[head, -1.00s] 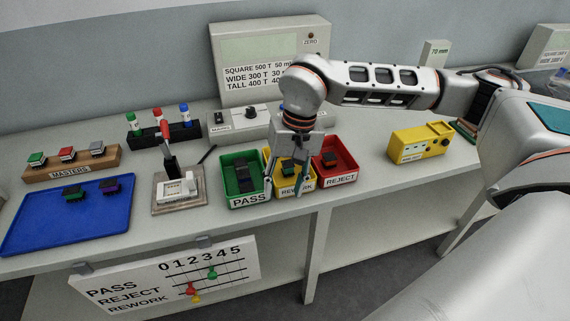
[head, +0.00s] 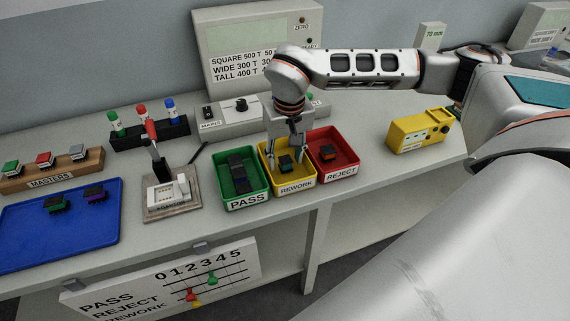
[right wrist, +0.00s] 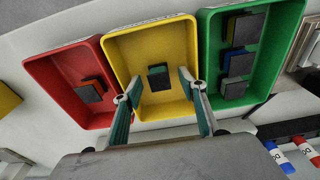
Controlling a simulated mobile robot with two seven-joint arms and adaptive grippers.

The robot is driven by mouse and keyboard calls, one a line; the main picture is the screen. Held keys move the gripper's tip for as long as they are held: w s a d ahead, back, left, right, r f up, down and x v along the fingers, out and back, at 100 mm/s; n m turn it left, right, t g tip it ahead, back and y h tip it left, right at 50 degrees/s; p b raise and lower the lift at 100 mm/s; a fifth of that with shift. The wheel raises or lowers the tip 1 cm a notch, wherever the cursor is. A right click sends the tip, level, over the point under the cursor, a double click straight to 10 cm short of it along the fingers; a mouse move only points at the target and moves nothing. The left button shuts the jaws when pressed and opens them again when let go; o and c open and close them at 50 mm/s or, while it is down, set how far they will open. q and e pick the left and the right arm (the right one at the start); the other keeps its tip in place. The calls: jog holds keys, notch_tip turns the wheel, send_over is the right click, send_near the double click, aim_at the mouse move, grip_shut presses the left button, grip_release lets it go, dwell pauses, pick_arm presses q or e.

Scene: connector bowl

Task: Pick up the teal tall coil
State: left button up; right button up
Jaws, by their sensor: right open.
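A small dark coil with a teal edge (right wrist: 159,77) lies in the yellow REWORK bin (right wrist: 112,47); in the head view the coil (head: 286,163) shows near the bin's middle. My right gripper (head: 285,158) points down over the yellow bin. Its fingers are open and empty, one to each side of the coil in the right wrist view (right wrist: 154,84). The fingertips appear apart from the coil; their height above it is hard to tell. My left gripper is out of view.
The green PASS bin (head: 224,184) holds several dark coils, and the red REJECT bin (head: 347,145) holds one. They flank the yellow bin closely. A blue tray (head: 40,235) with two coils lies left. A yellow box (head: 420,134) stands right. The grey scale (head: 225,60) stands behind.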

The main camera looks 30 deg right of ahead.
jog(key=shift+d+f, duration=0.1)
jog(key=shift+f, duration=0.8)
jog(key=shift+w, duration=0.1)
grip_shut()
jog(key=shift+r, duration=0.1)
